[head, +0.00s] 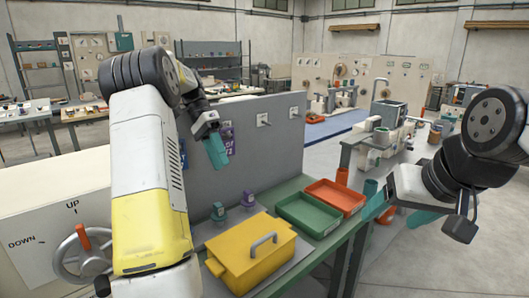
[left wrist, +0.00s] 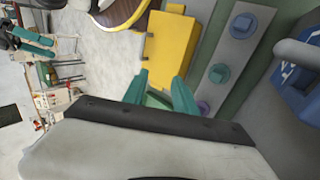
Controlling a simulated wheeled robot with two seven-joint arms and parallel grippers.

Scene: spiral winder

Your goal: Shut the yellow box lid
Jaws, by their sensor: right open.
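The yellow box (head: 248,262) stands on the green bench in the lower middle of the head view. Its lid, with a grey handle (head: 263,244), lies over the top and looks down. I cannot tell whether it is fully seated. A small yellow tab sticks out at its left end. The box also shows in the left wrist view (left wrist: 170,42), beyond the fingers. My left gripper (head: 216,151) is open and empty, above and behind the box, apart from it. My right gripper (head: 405,214) is open and empty, far to the right of the box.
A green tray (head: 309,229) and an orange tray (head: 349,208) sit right of the box. Two knobs on blocks (head: 219,211) stand behind it, before a grey upright panel (head: 250,160). A handwheel (head: 82,256) with an orange grip is at left.

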